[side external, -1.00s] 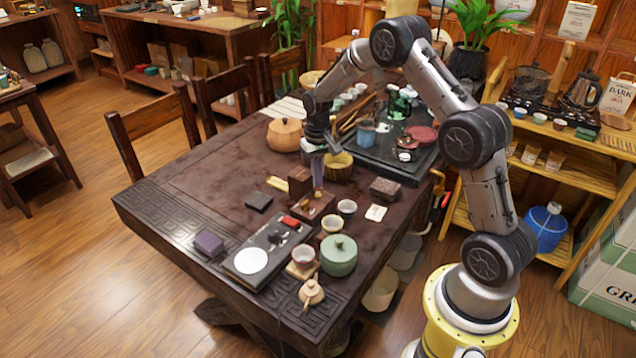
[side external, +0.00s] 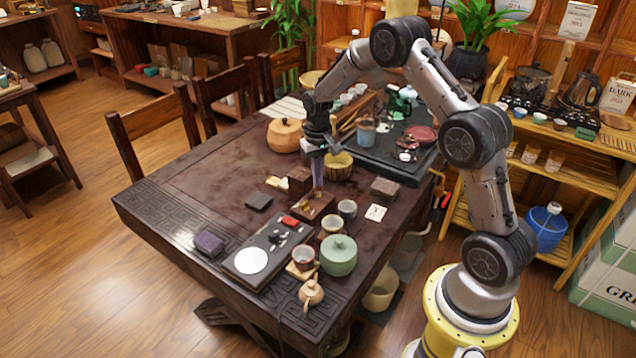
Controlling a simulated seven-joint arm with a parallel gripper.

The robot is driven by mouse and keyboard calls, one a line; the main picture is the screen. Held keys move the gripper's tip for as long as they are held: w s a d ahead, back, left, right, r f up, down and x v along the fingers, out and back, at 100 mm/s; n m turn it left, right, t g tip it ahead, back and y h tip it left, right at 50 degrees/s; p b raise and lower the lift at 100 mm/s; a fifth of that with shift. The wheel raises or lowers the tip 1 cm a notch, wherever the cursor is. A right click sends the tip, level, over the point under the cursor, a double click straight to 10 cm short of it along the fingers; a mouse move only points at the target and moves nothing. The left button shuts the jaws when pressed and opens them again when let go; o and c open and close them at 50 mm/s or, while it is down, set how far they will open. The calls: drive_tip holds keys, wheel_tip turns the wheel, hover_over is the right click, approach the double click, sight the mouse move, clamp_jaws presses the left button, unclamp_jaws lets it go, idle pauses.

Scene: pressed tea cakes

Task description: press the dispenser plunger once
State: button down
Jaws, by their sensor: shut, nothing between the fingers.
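A low brown wooden box (side external: 313,208) with small tan bits on it stands near the middle of the dark table. It looks like the dispenser, but I cannot make out a separate plunger. My gripper (side external: 318,186) points straight down over the back part of this box, its fingers together and empty. The fingertips are at or just above the box; I cannot tell whether they touch it. A taller brown block (side external: 299,180) stands just left of the fingers. Small pale yellow pieces (side external: 277,183) lie on the table left of that block.
A black device with a white disc (side external: 251,260) lies in front, with a red block (side external: 290,221) at its back end. Cups (side external: 347,209), a green lidded pot (side external: 339,256) and a brown box (side external: 384,190) stand to the right. The table's left half is largely clear.

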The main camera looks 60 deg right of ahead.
drive_tip(key=shift+r, duration=2.2)
